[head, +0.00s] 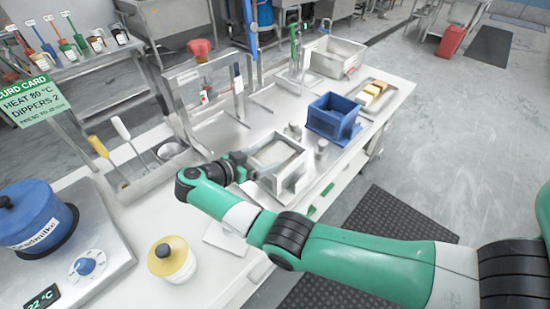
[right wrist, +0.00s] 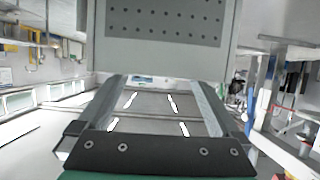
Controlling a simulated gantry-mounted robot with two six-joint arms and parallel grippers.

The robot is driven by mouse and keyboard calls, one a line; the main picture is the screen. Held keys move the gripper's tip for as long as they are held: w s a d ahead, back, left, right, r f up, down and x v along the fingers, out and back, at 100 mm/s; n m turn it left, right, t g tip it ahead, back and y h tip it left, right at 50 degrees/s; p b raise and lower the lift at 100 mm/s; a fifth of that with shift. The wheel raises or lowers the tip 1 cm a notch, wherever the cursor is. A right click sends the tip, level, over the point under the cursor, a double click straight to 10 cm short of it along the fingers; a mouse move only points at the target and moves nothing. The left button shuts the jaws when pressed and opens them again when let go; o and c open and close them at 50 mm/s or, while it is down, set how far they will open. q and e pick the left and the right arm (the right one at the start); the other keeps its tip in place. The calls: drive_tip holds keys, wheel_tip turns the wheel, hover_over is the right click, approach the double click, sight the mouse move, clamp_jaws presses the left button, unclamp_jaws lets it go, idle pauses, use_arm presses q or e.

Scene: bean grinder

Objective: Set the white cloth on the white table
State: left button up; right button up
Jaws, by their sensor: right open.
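A flat, thin white piece (head: 225,236) lies on the white table (head: 205,272) near its front edge, below my right forearm; it looks like the white cloth, but I cannot be sure. My right gripper (head: 247,167) is at the left side of a square metal mould (head: 292,178) with a pale inside. Whether the pale inside is cloth is unclear. In the right wrist view the two fingers (right wrist: 160,100) stand apart with nothing seen between them. A perforated grey metal wall (right wrist: 165,22) fills the top of that view. My left gripper is not in view.
A blue mould (head: 333,118) and a tray with yellow blocks (head: 374,92) stand farther right. A yellow-and-white jar (head: 171,259) stands at the front left, beside a scale-like unit with a blue pot (head: 35,215). Metal frames (head: 207,95) rise behind my gripper.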

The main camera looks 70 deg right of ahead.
sight(281, 151)
drive_tip(key=shift+s+d+f, duration=0.2)
drive_tip(key=shift+d+f, duration=0.05)
drive_tip(key=shift+d, duration=0.35)
drive_tip(key=b+x, duration=0.2)
drive_tip(key=x, duration=0.3)
drive_tip(key=shift+s+d, duration=0.1)
drive_tip(key=shift+r, duration=0.1)
drive_tip(key=shift+c, duration=0.2)
drive_tip(key=c, duration=1)
